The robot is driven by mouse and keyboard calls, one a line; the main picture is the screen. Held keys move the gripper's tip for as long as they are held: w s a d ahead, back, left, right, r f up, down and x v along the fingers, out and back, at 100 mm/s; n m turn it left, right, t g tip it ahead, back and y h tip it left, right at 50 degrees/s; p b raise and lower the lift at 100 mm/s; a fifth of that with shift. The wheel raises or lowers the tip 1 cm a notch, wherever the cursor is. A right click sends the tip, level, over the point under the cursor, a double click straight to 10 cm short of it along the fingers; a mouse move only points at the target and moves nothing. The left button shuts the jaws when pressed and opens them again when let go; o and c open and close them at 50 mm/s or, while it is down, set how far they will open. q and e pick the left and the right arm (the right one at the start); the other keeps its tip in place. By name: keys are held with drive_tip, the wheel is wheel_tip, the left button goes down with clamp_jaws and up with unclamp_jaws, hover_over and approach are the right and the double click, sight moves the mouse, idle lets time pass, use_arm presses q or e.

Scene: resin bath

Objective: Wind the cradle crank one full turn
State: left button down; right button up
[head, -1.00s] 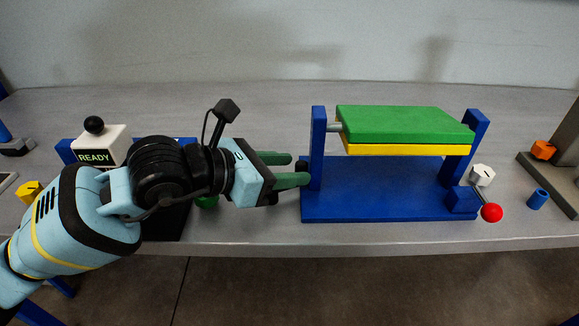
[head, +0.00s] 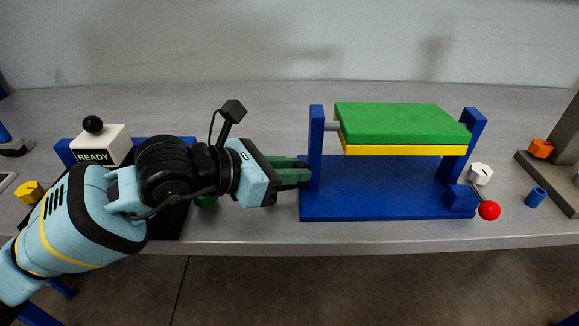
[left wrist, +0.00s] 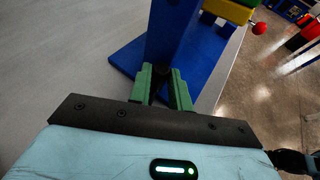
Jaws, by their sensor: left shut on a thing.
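The cradle has a blue base (head: 390,195), two blue posts and a green-topped, yellow-edged slab (head: 400,122) between them, lying roughly level. My right gripper is not in view.
A white box marked READY (head: 98,145) with a black ball on top stands at the left. A white nut-like piece (head: 481,173), a blue cylinder (head: 535,197) and an orange piece (head: 540,148) are at the right. The table's front edge runs close before the cradle.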

use_arm(q)
drive_tip(key=shift+w+a, duration=0.3)
drive_tip(key=shift+w, duration=0.05)
drive_tip(key=shift+f+m+g+h+b, duration=0.1)
drive_tip(key=shift+m+g+h+b, duration=0.25)
drive_tip(key=shift+m+g, duration=0.3)
drive_tip(key=shift+s+d+f+m+g+h+b, duration=0.1)
drive_tip(key=shift+s+m+g+h+b, duration=0.1)
drive_tip(key=shift+m+g+b, duration=0.4)
drive_tip(key=shift+s+d+f+m+g+h+b, duration=0.15)
drive_tip(key=shift+s+m+g+b, duration=0.15)
drive_tip(key=shift+g, duration=0.35)
drive_tip(key=shift+s+a+r+m+g+b, duration=0.1)
drive_tip(key=shift+s+r+m+g+b, duration=0.15)
drive_tip(key=shift+m+g, duration=0.4)
drive_tip(key=c, duration=1.3)
unclamp_jaws()
